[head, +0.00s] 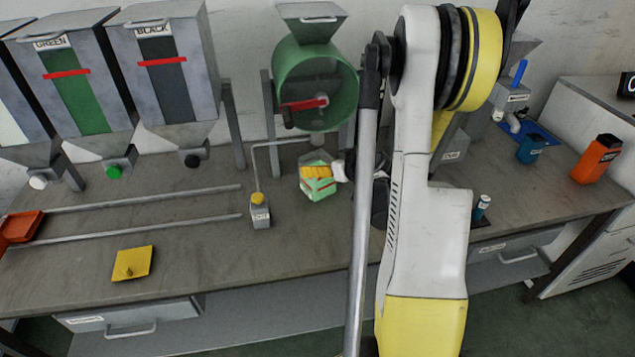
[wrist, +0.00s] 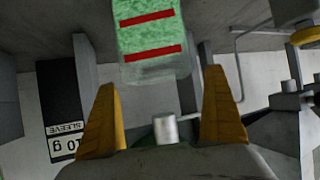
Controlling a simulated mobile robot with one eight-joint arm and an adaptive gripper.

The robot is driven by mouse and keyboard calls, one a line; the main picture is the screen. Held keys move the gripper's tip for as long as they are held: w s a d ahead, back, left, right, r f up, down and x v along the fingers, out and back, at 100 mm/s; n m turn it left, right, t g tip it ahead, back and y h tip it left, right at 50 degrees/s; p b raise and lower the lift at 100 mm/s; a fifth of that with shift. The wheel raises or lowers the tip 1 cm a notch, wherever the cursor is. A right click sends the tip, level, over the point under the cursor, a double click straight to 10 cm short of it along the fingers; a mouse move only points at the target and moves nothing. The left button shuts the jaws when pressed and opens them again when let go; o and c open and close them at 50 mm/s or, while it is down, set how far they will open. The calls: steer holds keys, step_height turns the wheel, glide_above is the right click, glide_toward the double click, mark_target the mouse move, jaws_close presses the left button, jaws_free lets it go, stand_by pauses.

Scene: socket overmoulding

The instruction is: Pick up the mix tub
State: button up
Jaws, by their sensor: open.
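The mix tub (head: 319,188) is a clear tub holding green granules, with red lines on its side. It stands on the bench below the green drum in the head view. In the wrist view the tub (wrist: 153,40) is at top centre, just ahead of the fingertips and roughly between them. My gripper (head: 316,172) has yellow fingers that overlap the tub in the head view. In the wrist view my gripper (wrist: 160,82) is open, with a finger on each side and a gap between. Whether a finger touches the tub, I cannot tell.
The green drum (head: 315,87) with a red handle hangs above the tub. A yellow plate (head: 133,264) lies at front left. A blue cup (head: 530,149) and an orange container (head: 596,160) stand at right.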

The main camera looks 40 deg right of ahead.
mark_target(310, 160)
steer(key=b+x, duration=0.1)
steer(key=x, duration=0.2)
steer(key=shift+w+d+f, duration=0.1)
steer(key=shift+w+f, duration=0.05)
steer(key=shift+w, duration=0.2)
steer(key=shift+s, duration=0.1)
steer(key=c, duration=1.4)
steer(key=shift+o, duration=0.2)
